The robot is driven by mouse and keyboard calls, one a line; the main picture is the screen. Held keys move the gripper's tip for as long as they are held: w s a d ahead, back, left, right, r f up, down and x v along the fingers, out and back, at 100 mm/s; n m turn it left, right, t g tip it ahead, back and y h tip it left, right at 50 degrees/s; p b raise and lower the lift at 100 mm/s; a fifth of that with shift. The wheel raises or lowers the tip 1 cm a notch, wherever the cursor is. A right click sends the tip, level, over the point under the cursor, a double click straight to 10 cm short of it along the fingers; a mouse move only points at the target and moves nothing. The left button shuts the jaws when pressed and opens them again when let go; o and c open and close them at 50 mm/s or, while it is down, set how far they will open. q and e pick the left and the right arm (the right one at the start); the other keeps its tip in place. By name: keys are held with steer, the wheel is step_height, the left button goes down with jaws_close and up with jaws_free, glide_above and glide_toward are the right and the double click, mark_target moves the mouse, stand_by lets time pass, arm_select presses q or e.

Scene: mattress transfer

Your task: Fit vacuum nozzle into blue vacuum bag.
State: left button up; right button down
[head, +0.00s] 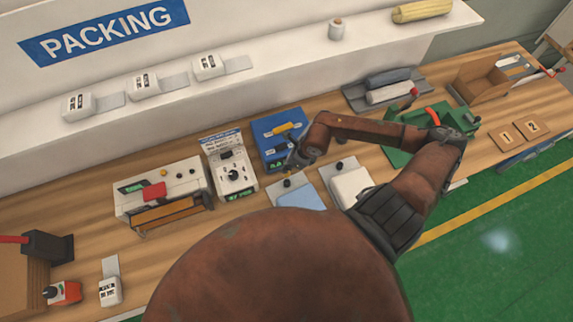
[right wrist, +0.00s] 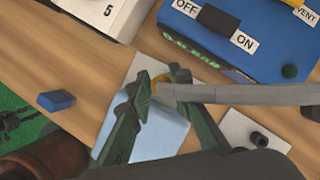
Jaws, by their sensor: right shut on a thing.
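The blue vacuum bag (head: 300,199) lies on a pale plate in front of the blue vacuum machine (head: 270,128). A black knob-like fitting stands on that plate in the head view. My right gripper (head: 297,158) is above the table between machine and bag. The bag (right wrist: 165,138) shows below, partly hidden by the fingers. Whether the nozzle touches the bag cannot be told. My left gripper is not in view.
A white bag (head: 350,186) lies on a plate to the right. A white control box (head: 230,165) and a sealer-like machine (head: 162,190) stand left. A green fixture (head: 400,150) is further right. A small blue block (right wrist: 57,101) lies on the wood.

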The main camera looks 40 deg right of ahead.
mark_target(286, 174)
steer(key=shift+f+b, duration=1.35)
steer(key=shift+f, duration=0.4)
steer(key=shift+f+b, duration=0.35)
steer(key=shift+f+b, duration=1.55)
steer(key=shift+b, duration=0.05)
steer(key=c, duration=1.7)
jaws_free()
steer(key=shift+r, duration=0.1)
steer(key=shift+v, duration=6)
